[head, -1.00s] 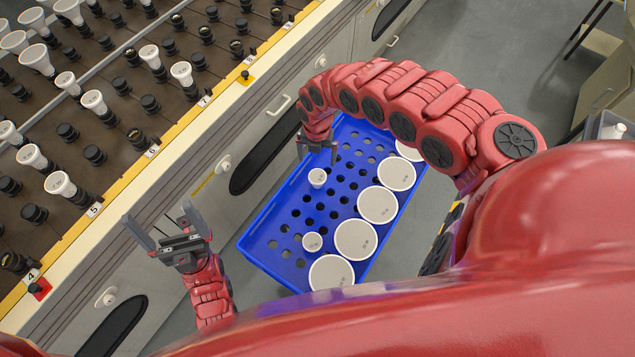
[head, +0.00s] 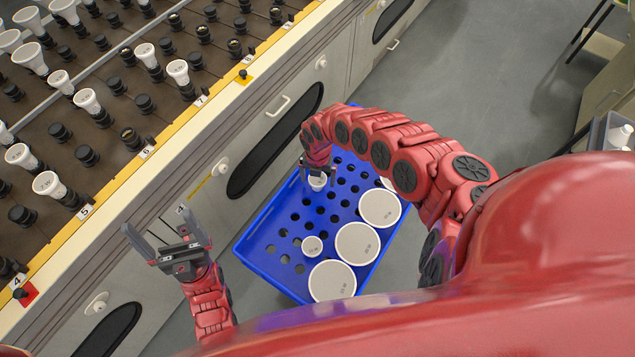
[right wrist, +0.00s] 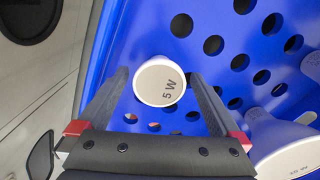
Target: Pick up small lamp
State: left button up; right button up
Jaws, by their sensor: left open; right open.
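A small white lamp (head: 317,183) with a round face stands in a hole of the blue crate (head: 262,226). In the right wrist view this lamp (right wrist: 158,82) is marked "5 W". My right gripper (head: 320,174) is open with its fingers on either side of the lamp; whether they touch it cannot be told. Another small white lamp (head: 312,246) stands in the crate nearer to me. My left gripper (head: 155,222) is open and empty, left of the crate and in front of the cabinet.
A large lamp (right wrist: 292,150) shows at the lower right of the right wrist view. The rack (head: 108,135) with sockets and several lamps is at the left. Grey floor (head: 470,75) is clear behind.

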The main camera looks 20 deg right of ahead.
jog(key=c, duration=1.3)
jog(key=shift+c, duration=0.2)
